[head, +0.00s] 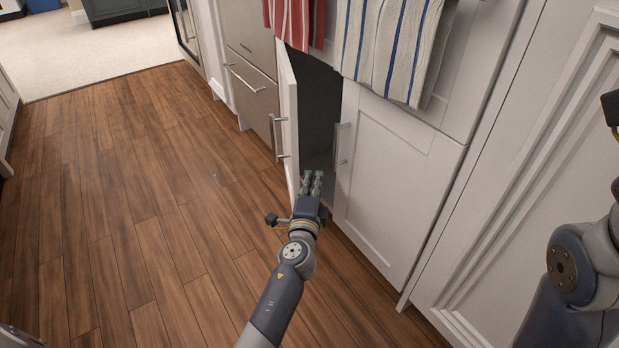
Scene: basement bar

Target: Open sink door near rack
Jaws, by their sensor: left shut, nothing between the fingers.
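A white cabinet with two doors stands below hanging towels in the head view. Its left door (290,125) is partly open, standing out from the front, with a metal bar handle (277,140) on its outer face. A dark interior (317,105) shows in the gap. The right door (388,185) is closed, with a bar handle (340,146) near its left edge. My left gripper (313,178) is shut and empty, low in front of the opening, just right of the open door's lower edge. Whether it touches the door I cannot tell.
A red striped towel (293,22) and a blue striped towel (392,45) hang above the doors. A steel drawer appliance (250,85) is left of the open door. A white panel (530,200) is at right. The wooden floor (150,200) is clear.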

